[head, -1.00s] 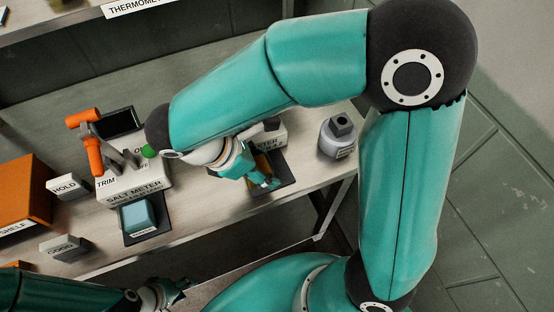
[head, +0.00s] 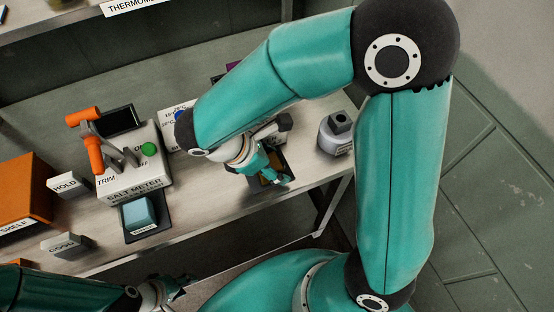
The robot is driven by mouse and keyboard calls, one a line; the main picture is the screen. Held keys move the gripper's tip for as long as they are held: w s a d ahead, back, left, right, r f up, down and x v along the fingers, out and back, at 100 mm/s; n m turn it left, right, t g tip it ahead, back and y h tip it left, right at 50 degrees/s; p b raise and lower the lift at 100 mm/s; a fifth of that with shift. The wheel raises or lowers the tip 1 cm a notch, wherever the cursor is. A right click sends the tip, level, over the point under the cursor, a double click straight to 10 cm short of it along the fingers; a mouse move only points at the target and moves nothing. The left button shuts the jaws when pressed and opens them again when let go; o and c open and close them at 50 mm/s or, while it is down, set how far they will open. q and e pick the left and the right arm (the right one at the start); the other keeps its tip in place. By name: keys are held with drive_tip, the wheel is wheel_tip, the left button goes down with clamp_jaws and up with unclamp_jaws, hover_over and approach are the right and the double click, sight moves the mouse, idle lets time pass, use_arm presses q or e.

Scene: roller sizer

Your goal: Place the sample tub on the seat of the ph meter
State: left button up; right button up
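The pH meter (head: 168,124), with a blue button, stands right of the salt meter, mostly hidden behind my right arm. Its dark seat (head: 287,161) shows in front, under my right gripper (head: 276,179). A small amber-yellow thing (head: 266,181) shows at the fingers, low over or on this seat; I cannot tell if it is the sample tub or if the fingers grip it. A teal tub (head: 138,215) with a label sits on the salt meter's dark seat (head: 160,229). My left gripper (head: 172,290) is low at the front, away from the bench things; its fingers are unclear.
The salt meter (head: 134,180) has an orange-handled lever (head: 92,150) and a green button. HOLD (head: 66,184) and GOOD (head: 66,244) blocks and an orange shelf box (head: 25,190) stand left. A grey bottle (head: 335,138) stands near the bench's right end.

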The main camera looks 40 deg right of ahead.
drive_tip(key=shift+o, duration=1.2)
drive_tip(key=shift+r, duration=0.1)
drive_tip(key=v, duration=1.2)
